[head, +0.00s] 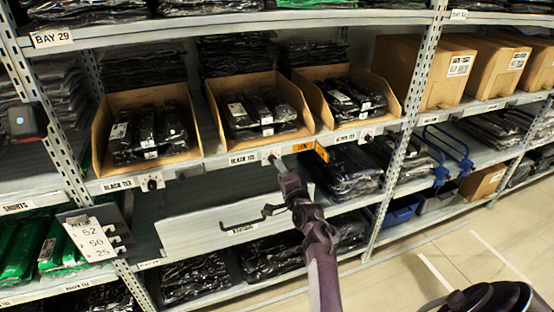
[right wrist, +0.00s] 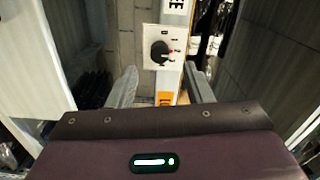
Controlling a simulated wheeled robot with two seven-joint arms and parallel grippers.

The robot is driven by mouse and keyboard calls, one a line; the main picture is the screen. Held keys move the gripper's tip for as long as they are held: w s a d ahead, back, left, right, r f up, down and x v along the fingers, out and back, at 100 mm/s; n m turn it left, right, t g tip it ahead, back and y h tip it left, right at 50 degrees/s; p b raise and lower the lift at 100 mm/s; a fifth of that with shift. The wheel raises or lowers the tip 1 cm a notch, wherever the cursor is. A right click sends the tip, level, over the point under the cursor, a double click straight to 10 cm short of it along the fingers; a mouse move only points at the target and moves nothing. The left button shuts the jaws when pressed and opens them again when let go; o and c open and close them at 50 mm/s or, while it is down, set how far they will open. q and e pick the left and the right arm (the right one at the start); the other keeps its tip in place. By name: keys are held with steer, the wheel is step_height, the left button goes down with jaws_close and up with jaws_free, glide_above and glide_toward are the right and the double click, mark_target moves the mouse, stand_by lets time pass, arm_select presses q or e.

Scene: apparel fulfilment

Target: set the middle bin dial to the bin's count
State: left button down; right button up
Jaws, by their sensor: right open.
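The middle cardboard bin (head: 217,115) sits on the shelf and holds several black packaged garments (head: 262,112) with white labels. Below its front, on the shelf edge, is a white dial plate, partly hidden by my gripper in the head view. My left gripper is out of view.
Similar bins stand left (head: 101,140) and right (head: 383,88), with their own dials (head: 151,181) (head: 367,135).

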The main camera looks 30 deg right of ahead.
steer(key=shift+p+v, duration=0.5)
steer(key=shift+v, duration=0.7)
